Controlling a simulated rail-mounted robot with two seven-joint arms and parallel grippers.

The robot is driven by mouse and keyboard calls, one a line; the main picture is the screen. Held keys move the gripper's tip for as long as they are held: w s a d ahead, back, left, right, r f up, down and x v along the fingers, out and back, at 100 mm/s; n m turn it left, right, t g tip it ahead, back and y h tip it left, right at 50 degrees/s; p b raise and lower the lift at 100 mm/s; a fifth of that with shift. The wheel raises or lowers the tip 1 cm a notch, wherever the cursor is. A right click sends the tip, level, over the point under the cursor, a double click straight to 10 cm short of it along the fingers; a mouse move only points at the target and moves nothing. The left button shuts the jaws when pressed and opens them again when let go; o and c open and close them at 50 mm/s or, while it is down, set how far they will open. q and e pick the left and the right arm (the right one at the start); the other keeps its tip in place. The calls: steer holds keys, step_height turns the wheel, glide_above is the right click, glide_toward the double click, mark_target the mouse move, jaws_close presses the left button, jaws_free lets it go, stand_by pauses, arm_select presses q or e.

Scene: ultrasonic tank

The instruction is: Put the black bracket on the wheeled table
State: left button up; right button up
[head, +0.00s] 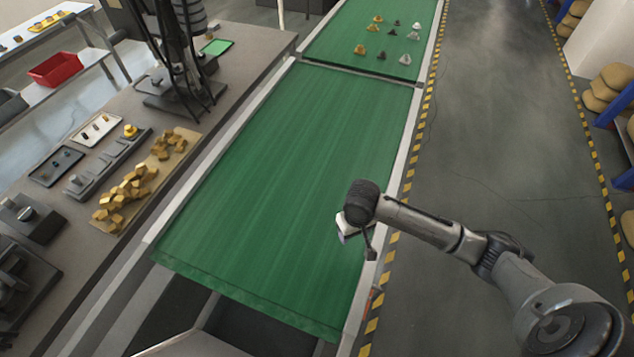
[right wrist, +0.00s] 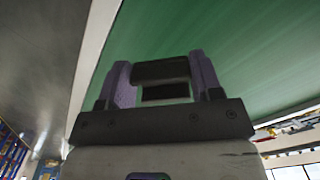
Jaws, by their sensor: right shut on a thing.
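My right gripper (head: 348,228) hangs over the right edge of the green conveyor belt in the head view, mostly hidden by its own wrist. In the right wrist view its two fingers (right wrist: 161,80) are shut on a dark piece, the black bracket (right wrist: 160,71), which spans the gap between them. I cannot make out the bracket's full shape, and it is not clear in the head view. I cannot pick out the wheeled table for sure in either view. My left gripper is not in view.
The near green belt (head: 270,165) is bare. Several small parts stand on the far belt (head: 330,35). The left bench (head: 225,95) holds trays, wooden-coloured blocks (head: 125,195) and a black machine. A red bin (head: 55,69) sits at upper left. The floor aisle (head: 500,110) at right is clear.

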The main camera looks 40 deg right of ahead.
glide_above(322, 229)
step_height(322, 229, down, 6)
steer(key=shift+f, duration=0.25)
step_height(322, 229, down, 3)
steer(key=shift+s+f, duration=0.1)
steer(key=shift+f, duration=0.45)
steer(key=shift+f, duration=0.1)
steer(key=o, duration=1.1)
steer(key=shift+f, duration=0.1)
steer(key=shift+c, duration=0.2)
